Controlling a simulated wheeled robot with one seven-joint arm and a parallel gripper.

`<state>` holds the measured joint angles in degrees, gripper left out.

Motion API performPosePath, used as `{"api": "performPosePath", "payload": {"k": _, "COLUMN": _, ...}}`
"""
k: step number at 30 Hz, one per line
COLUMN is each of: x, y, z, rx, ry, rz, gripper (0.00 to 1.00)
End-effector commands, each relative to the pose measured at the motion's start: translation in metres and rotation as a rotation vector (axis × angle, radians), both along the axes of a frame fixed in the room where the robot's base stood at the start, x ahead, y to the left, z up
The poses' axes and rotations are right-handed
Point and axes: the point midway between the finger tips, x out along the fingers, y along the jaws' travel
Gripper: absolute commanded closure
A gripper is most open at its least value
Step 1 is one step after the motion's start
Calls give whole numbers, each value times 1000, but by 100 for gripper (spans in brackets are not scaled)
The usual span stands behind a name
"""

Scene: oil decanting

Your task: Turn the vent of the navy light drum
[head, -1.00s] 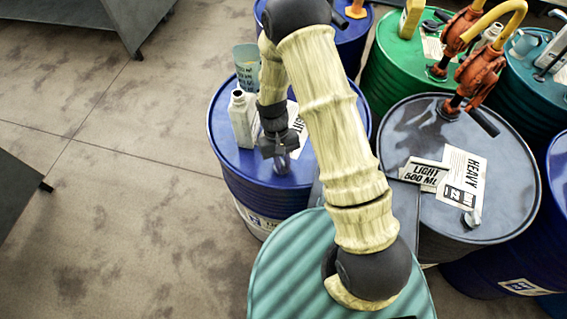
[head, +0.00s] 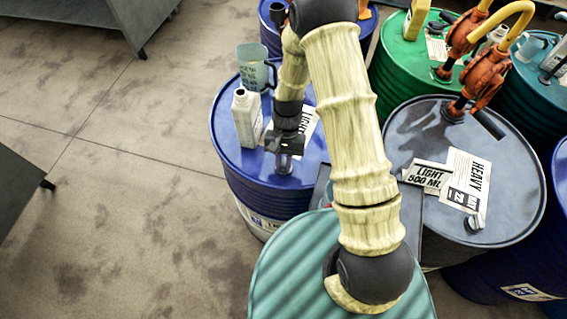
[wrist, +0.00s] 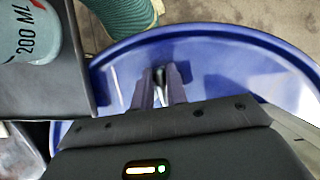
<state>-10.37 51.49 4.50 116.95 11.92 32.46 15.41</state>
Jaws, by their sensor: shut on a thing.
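The navy light drum (head: 262,187) stands left of my arm, with a blue lid and a partly hidden "LIGHT" label (head: 309,127). My gripper (head: 283,166) is low over the near part of its lid. In the wrist view, the two fingers (wrist: 160,80) point down to the blue lid (wrist: 225,77) near its rim. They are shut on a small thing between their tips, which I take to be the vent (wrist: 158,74). It is mostly hidden by the fingers, so its angle cannot be told.
A white bottle (head: 246,118) and a translucent jug (head: 254,68) stand on the lid, left of and behind my gripper. A grey drum (head: 480,150) with label cards stands to the right. A "200 ML" vessel (wrist: 30,35) shows in the wrist view.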

Motion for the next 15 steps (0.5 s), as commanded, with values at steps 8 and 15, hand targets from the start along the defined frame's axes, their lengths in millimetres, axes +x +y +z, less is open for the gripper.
{"api": "performPosePath", "payload": {"k": 8, "x": 1, "y": 1, "z": 1, "rx": 1, "ry": -2, "rz": -2, "gripper": 74}}
{"api": "performPosePath", "payload": {"k": 15, "x": 0, "y": 0, "z": 1, "rx": 1, "ry": -1, "rz": 0, "gripper": 64}}
